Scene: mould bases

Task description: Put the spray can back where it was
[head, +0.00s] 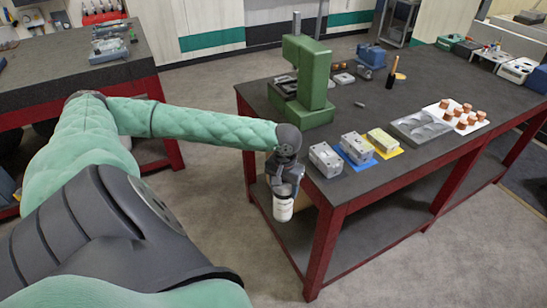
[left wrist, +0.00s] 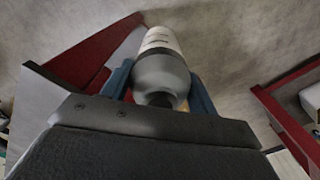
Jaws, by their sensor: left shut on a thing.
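The spray can (head: 283,208) is white with a grey top and hangs below my left gripper (head: 284,188), just off the near left edge of the workbench. In the left wrist view the can (left wrist: 160,70) sits between the two blue fingers of my left gripper (left wrist: 160,88), which is shut on it. The fingers touch its sides near the grey part. The can is over the floor, lower than the bench top. My right gripper is not in view.
The dark workbench (head: 345,112) has red legs and a lower shelf. It holds a green press (head: 305,80), metal mould blocks (head: 325,159) on coloured mats, a grey tray (head: 420,127) and copper pieces (head: 467,109). Another bench (head: 65,65) stands left. Floor between them is clear.

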